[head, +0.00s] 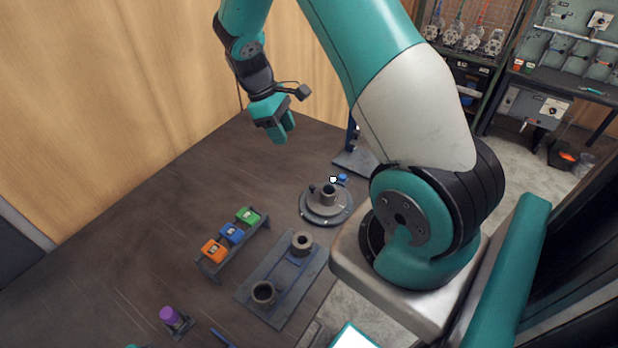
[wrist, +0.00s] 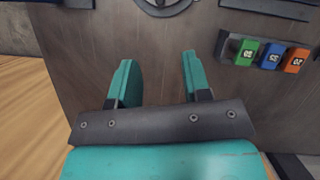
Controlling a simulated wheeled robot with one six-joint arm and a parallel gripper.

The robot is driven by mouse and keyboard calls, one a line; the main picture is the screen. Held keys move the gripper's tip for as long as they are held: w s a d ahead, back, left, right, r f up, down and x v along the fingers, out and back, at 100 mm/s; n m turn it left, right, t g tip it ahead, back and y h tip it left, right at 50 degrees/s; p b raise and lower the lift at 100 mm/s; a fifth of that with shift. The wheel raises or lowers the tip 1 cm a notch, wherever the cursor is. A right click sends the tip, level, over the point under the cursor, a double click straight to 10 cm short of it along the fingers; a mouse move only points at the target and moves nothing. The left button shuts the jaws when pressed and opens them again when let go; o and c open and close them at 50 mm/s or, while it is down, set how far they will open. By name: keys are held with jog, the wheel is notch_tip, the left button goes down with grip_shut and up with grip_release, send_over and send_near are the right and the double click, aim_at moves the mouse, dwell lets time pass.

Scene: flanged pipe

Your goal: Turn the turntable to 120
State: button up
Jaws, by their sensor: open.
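The turntable (head: 343,214) is a round grey disc on the dark table, with a flanged pipe piece (head: 328,196) standing on it. A small white-topped knob and a blue piece (head: 343,178) sit at its far side. I cannot read any angle marks on it. In the wrist view only the lower edge of the turntable (wrist: 164,10) shows at the top. My gripper (head: 283,136) hangs above the table, left of and apart from the turntable. In the wrist view my gripper (wrist: 158,75) has its two teal fingers spread, with nothing between them.
A rack holds a green block (head: 248,215), a blue block (head: 232,233) and an orange block (head: 213,251). A grey plate (head: 272,298) carries two pipe pieces. A purple-topped object (head: 169,315) stands at the front. The table's left half is clear; a wooden wall (head: 110,90) stands behind.

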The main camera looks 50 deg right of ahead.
aim_at(312, 186)
jog(key=p+x, duration=0.4)
jog(key=x, duration=1.3)
jog(key=shift+s+f, duration=0.1)
jog(key=shift+s, duration=0.05)
grip_shut()
